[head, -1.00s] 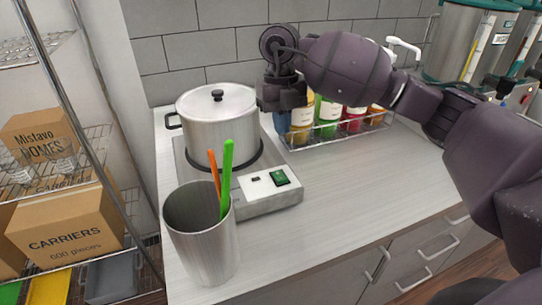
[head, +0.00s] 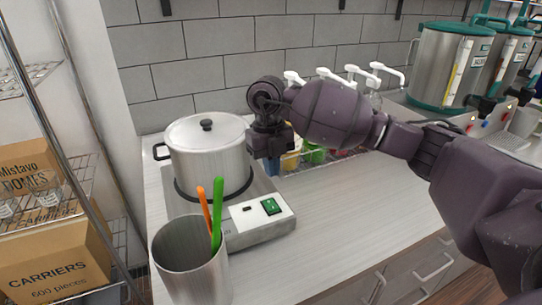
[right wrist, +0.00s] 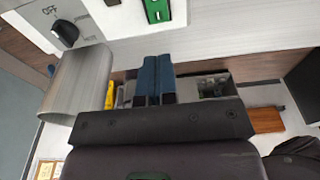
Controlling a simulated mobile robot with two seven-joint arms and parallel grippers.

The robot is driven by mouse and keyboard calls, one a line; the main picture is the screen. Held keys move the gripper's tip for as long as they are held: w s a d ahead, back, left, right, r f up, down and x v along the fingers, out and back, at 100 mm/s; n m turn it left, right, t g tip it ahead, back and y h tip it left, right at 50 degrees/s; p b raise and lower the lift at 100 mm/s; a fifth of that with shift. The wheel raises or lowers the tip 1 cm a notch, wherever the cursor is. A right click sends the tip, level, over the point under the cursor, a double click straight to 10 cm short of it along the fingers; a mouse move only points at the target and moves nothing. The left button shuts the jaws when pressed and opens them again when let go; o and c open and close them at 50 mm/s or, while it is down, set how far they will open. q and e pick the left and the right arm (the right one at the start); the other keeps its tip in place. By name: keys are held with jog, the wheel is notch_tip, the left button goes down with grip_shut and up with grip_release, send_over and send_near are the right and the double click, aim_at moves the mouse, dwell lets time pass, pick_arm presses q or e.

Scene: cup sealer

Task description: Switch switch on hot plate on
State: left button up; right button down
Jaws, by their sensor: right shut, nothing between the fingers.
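The hot plate (head: 262,236) stands on the counter with a lidded steel pot (head: 207,155) on it. Its green switch (head: 271,206) sits on the white panel at the front right corner. The switch also shows at the top edge of the right wrist view (right wrist: 157,10), partly cut off, left of the picture's middle. My right gripper (head: 272,167) is above and behind the switch, apart from it. Its blue fingers are together and empty in the right wrist view (right wrist: 156,80). My left gripper is not in view.
A steel cup (head: 185,258) with orange and green sticks stands at the hot plate's front left. A black knob (right wrist: 65,33) by the word OFF shows in the right wrist view. Bottles in a rack (head: 318,158) are partly hidden behind my arm. The counter right of the hot plate is clear.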

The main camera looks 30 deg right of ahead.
aim_at(274, 208)
jog(key=f, duration=0.2)
jog(key=f+p, duration=0.1)
jog(key=f, duration=0.2)
jog(key=s+f, duration=0.1)
jog(key=f, duration=0.2)
jog(key=shift+s, duration=0.1)
jog(key=shift+f, duration=0.55)
